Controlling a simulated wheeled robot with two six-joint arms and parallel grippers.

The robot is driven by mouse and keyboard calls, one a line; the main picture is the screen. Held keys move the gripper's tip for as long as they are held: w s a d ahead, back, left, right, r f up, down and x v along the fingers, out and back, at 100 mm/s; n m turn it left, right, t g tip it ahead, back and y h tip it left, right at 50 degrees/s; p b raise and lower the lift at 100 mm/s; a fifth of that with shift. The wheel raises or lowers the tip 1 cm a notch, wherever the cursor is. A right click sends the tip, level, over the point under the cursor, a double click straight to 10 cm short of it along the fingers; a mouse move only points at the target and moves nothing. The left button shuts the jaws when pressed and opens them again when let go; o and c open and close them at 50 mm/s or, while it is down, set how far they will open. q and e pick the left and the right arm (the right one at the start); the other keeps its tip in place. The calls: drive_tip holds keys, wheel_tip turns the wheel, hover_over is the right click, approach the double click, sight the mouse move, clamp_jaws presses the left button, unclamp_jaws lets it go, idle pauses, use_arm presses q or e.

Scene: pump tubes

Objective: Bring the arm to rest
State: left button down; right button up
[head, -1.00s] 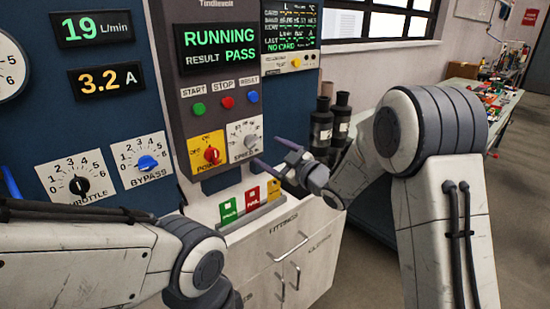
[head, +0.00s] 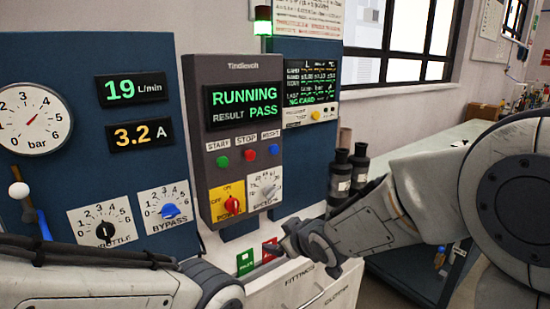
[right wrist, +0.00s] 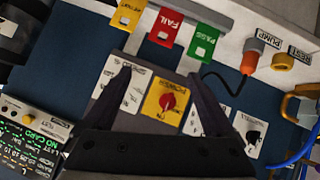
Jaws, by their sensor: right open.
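My right arm comes in from the right in the head view. Its gripper (head: 288,240) is in front of the panel's lower edge, by the red card, with nothing seen in it. In the right wrist view the two dark fingers (right wrist: 160,80) stand wide apart and empty, with the yellow power switch plate (right wrist: 165,100) seen between them. My left arm crosses the lower left of the head view; its gripper is out of the picture.
The control panel (head: 236,172) reads RUNNING and PASS. A green card (head: 245,262) and a red card (head: 270,249) stand above the fittings cabinet (head: 300,287). Dark cylinders (head: 340,175) stand beside the panel. A pale bench (head: 420,150) lies behind my right arm.

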use_arm(q)
wheel_tip(320, 180, up, 5)
drive_tip(key=p, duration=0.4)
use_arm(e)
drive_tip(key=s+d+m+g+h, duration=0.1)
drive_tip(key=s+g, duration=0.9)
drive_tip(key=s, duration=2.1)
drive_tip(key=shift+d+m+h, duration=0.4)
drive_tip(key=shift+d+h, duration=0.45)
drive_tip(key=shift+h, duration=0.35)
drive_tip(key=shift+f, duration=0.1)
drive_tip(key=n+t+y+b, duration=0.5)
drive_tip(key=t+y, duration=0.5)
drive_tip(key=t, duration=0.5)
approach(274, 194)
drive_tip(key=n, duration=0.1)
use_arm(q)
drive_tip(key=f+p, duration=0.1)
drive_tip(key=p, duration=0.2)
drive_tip(key=shift+w+f, duration=0.15)
drive_tip(key=shift+f, duration=0.25)
use_arm(e)
drive_tip(key=x, duration=1.1)
drive_tip(key=shift+a, duration=0.1)
